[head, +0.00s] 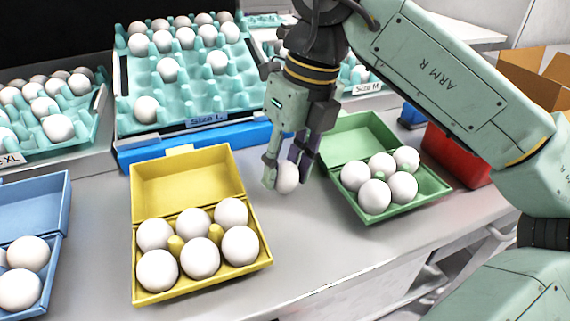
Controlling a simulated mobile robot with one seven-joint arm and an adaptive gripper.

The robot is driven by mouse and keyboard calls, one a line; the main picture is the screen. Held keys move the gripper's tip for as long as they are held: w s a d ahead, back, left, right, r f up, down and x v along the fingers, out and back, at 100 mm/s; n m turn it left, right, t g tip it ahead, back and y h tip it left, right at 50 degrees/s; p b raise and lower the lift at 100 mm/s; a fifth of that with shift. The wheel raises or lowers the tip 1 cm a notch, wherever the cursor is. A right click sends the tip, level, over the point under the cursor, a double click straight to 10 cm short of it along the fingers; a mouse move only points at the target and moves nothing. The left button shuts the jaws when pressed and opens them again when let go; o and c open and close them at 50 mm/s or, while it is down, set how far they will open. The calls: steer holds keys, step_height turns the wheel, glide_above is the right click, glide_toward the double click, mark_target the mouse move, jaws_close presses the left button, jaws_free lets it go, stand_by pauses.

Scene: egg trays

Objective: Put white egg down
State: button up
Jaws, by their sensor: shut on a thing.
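A white egg (287,178) is between the fingers of my gripper (286,178), low over the grey table between the yellow and green cartons. My gripper points down and is shut on the egg. I cannot tell whether the egg touches the table. The yellow carton (187,185) at center left is open and holds several white eggs. The green carton (352,137) to the right of my gripper is open and holds several white eggs in its near part.
A teal tray labelled Size L (190,95) with several eggs stands behind. A Size XL tray (88,118) is at left. A blue carton (38,205) with eggs is at the left edge. A red box (452,155) and cardboard box (538,75) are at right. The table (310,240) is clear in front.

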steer(key=shift+f, duration=0.1)
steer(key=shift+f, duration=0.15)
steer(key=o, duration=0.7)
steer(key=shift+c, duration=0.2)
